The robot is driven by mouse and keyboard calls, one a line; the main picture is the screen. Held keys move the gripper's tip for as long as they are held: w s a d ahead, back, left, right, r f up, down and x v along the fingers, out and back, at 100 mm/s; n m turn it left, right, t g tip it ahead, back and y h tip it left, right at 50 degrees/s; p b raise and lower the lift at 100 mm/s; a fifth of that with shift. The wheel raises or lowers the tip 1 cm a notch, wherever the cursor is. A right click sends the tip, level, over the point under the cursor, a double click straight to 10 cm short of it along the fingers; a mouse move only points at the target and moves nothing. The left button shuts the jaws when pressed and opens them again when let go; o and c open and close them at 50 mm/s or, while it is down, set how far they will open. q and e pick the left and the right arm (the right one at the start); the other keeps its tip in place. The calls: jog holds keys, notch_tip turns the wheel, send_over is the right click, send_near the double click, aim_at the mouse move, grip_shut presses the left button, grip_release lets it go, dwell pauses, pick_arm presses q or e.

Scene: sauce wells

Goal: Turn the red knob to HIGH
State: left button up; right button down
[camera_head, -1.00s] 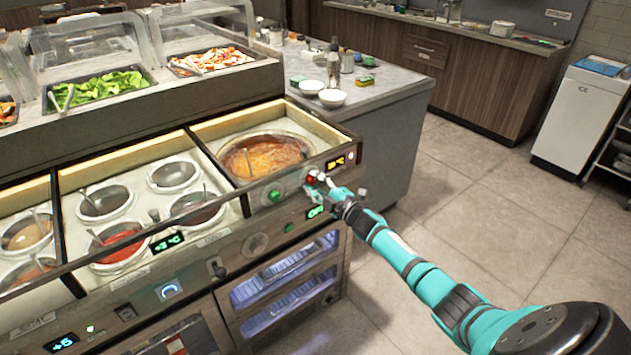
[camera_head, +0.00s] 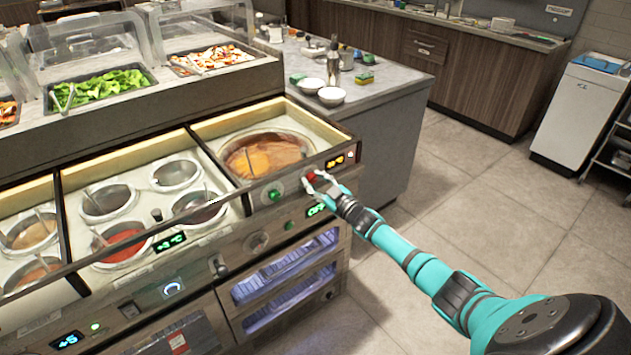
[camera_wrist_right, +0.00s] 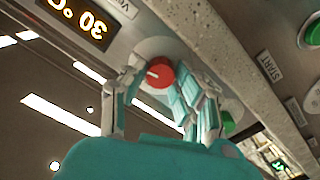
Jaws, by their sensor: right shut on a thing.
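The red knob (camera_head: 311,176) sits on the front panel of the sauce-well counter, below the well with orange-brown sauce (camera_head: 262,158). In the right wrist view the red knob (camera_wrist_right: 159,73) shows a white pointer mark on its face, on a pale round plate. No HIGH label can be read. My left gripper is not in view.
A green button (camera_head: 274,195) is left of the knob. An amber display (camera_head: 335,162) is to its right; in the right wrist view the amber display (camera_wrist_right: 80,18) reads about 30 °C. White bowls (camera_head: 331,96) stand on the counter behind.

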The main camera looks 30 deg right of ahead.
jog(key=shift+f+m, duration=0.15)
jog(key=shift+m, duration=0.45)
jog(key=c, duration=1)
grip_release()
jog(key=s, duration=0.8)
jog(key=s+d, duration=0.1)
jog(key=s, duration=0.3)
